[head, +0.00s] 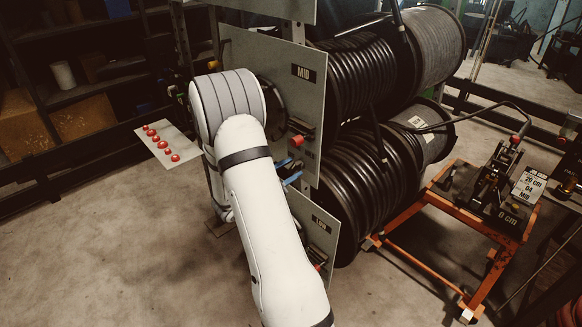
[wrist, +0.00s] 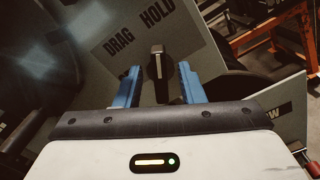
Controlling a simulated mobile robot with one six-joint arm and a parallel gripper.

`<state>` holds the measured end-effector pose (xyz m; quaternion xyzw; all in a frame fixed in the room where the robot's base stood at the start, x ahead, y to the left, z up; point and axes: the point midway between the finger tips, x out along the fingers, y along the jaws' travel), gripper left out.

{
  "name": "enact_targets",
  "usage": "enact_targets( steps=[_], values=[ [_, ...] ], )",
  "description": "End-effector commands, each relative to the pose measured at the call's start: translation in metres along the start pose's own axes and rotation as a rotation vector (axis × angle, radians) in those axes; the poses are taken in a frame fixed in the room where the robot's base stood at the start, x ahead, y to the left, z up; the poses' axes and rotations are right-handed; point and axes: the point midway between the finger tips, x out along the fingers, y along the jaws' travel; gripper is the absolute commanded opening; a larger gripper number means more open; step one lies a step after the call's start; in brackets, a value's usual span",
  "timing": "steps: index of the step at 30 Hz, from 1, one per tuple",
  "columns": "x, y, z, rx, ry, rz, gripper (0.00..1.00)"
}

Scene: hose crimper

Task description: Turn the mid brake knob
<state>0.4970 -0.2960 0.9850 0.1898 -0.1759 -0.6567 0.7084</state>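The mid panel (head: 312,72) is a grey upright plate marked MID. In the wrist view, a grey plate (wrist: 194,56) carries the words DRAG and HOLD. My gripper (wrist: 159,72) is open, with one blue finger on each side of the knob in this picture. Gaps show between the knob and both fingers, and I cannot tell how deep it sits between them. In the head view, my gripper (head: 289,171) is beside the mid panel's lower part, and I cannot make out the knob.
The low panel (head: 318,226) stands below. Black hose reels (head: 358,80) fill the space behind. An orange cart (head: 408,235) is at right. A plate with several red buttons (head: 180,147) is at left.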

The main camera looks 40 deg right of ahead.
Motion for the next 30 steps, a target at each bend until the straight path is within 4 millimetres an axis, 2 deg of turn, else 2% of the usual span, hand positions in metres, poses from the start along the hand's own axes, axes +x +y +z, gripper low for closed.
enact_targets(
  steps=[10,21,30],
  values=[
    [0.0054,-0.0001,-0.0004,0.000,0.001,0.000,0.35],
    [0.0048,0.0000,-0.0003,0.000,0.001,0.000,0.06],
    [0.0048,0.0006,-0.0002,-0.039,0.001,0.001,0.06]
  ],
)
